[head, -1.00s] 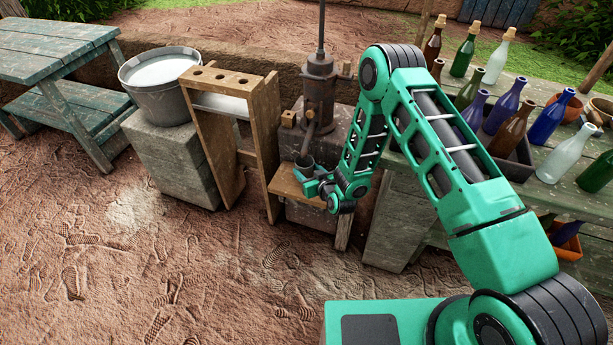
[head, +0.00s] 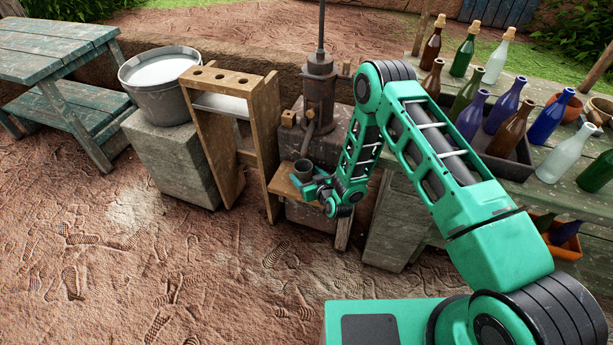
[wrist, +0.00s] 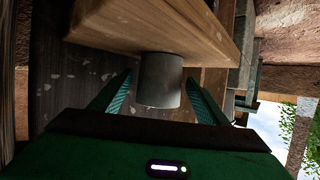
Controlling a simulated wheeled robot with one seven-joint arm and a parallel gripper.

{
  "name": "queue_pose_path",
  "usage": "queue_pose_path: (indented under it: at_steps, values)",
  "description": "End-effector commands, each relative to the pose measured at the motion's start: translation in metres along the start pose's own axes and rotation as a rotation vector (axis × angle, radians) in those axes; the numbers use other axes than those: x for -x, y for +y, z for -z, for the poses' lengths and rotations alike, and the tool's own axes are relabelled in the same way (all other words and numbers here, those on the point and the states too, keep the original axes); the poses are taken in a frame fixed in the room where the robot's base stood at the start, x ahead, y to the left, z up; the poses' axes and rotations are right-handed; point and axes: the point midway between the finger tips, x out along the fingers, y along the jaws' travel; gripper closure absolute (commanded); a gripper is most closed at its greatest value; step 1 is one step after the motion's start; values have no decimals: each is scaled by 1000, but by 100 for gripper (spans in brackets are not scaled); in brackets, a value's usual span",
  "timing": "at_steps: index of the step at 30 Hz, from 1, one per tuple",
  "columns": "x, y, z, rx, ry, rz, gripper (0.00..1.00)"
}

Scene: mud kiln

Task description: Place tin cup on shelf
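The grey tin cup (head: 303,169) stands upright on the small wooden shelf (head: 284,184) below the pump's spout. In the wrist view, which is upside down, the cup (wrist: 159,80) rests against the wooden board (wrist: 185,28). My gripper (head: 309,181) is at the cup's near right side. In the wrist view its two green fingers are spread, one on each side of the cup, with a gap visible on both sides. The cup's side facing away from the wrist is hidden.
A rusty hand pump (head: 318,85) rises behind the shelf. A wooden rack (head: 232,140) with round holes stands to the left, then a bucket (head: 160,85) on a stone block. A table (head: 572,180) with several bottles is at the right.

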Motion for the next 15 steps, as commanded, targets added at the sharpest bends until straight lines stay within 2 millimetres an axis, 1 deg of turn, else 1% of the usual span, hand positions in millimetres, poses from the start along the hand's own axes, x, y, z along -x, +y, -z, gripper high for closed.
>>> queue_pose_path:
  at_steps: [4,8,11,15]
  values:
    - [2,0,0,0,0,1,31]
    - [14,-1,0,1,-2,2,31]
    - [31,-2,0,3,-4,3,31]
    - [60,-2,0,5,-4,4,31]
